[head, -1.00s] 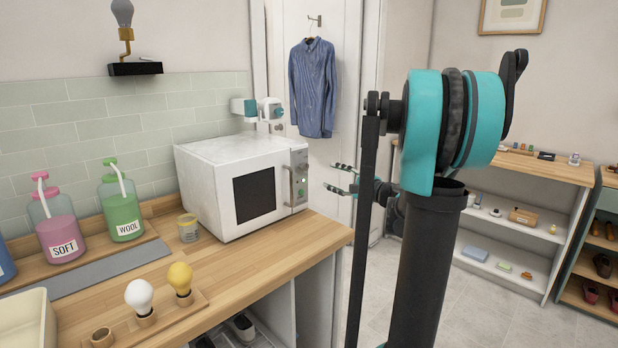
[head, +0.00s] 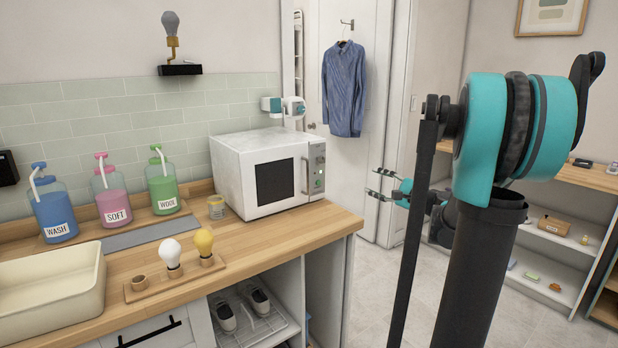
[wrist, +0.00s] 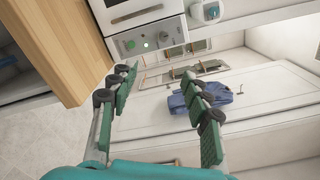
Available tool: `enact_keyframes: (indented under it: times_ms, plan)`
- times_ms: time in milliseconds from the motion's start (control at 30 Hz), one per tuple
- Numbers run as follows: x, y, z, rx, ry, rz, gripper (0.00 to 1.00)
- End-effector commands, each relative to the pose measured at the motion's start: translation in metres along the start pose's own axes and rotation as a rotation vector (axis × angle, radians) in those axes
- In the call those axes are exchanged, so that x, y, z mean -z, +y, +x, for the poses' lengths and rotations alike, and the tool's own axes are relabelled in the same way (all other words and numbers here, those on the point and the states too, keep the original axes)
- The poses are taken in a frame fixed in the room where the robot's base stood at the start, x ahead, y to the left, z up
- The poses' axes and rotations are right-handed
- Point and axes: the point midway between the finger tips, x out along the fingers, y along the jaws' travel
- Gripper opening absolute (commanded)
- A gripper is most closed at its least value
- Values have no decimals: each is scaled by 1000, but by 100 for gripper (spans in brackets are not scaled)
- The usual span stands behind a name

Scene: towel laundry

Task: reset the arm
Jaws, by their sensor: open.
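My gripper (head: 380,183) is to the right of the microwave (head: 268,172), in front of the door, with its fingers spread. In the wrist view my gripper (wrist: 157,77) is open and nothing is between its two green-padded fingers. The microwave's control panel (wrist: 158,38) shows beyond the fingertips, and a blue shirt (wrist: 205,97) shows behind the right finger. My arm stands at the right of the head view, partly hiding the room behind it.
A shelf (head: 565,232) stands behind my arm. The visible floor is clear.

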Motion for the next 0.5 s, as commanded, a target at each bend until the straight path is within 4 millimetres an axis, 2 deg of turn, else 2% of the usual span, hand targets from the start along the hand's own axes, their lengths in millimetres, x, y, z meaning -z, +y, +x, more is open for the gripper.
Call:
enact_keyframes:
  times_ms: [267, 367, 500]
  plan:
    - [-21, 41, 0, -120, 7, -108, 48]
    - [-30, 62, -2, -182, 10, -166, 48]
    - [-45, 100, -10, -296, 11, -274, 48]
